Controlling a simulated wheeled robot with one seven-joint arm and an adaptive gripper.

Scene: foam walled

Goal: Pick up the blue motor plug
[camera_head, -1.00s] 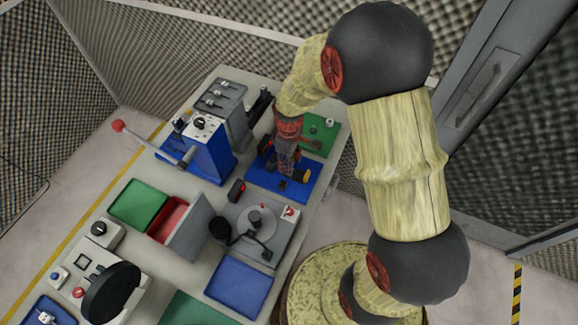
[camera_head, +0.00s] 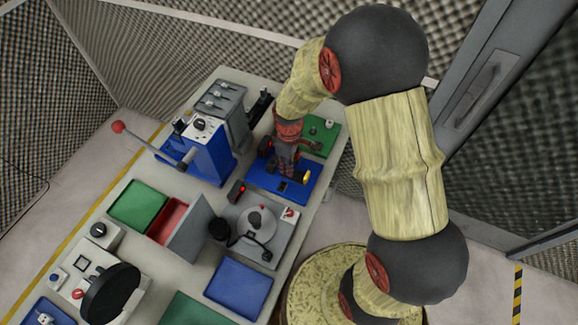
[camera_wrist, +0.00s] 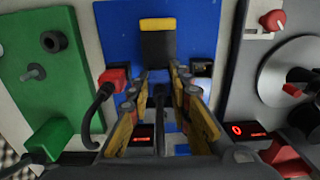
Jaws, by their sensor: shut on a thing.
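The blue base plate (camera_head: 268,179) lies on the bench below my gripper (camera_head: 285,168); it also fills the top middle of the wrist view (camera_wrist: 198,30). A black block with a yellow top (camera_wrist: 158,42) stands on this plate, just beyond my fingertips. In the wrist view my gripper (camera_wrist: 159,78) has its yellow-sided fingers closed in on a slim dark piece, the motor plug (camera_wrist: 158,93), with a black cable running back from it. The fingers hide most of the plug, and its blue colour cannot be made out. In the head view the plug is hidden by my gripper.
A grey unit with a round dial (camera_head: 258,222) is close by. A blue lever box (camera_head: 208,150) stands left of my gripper.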

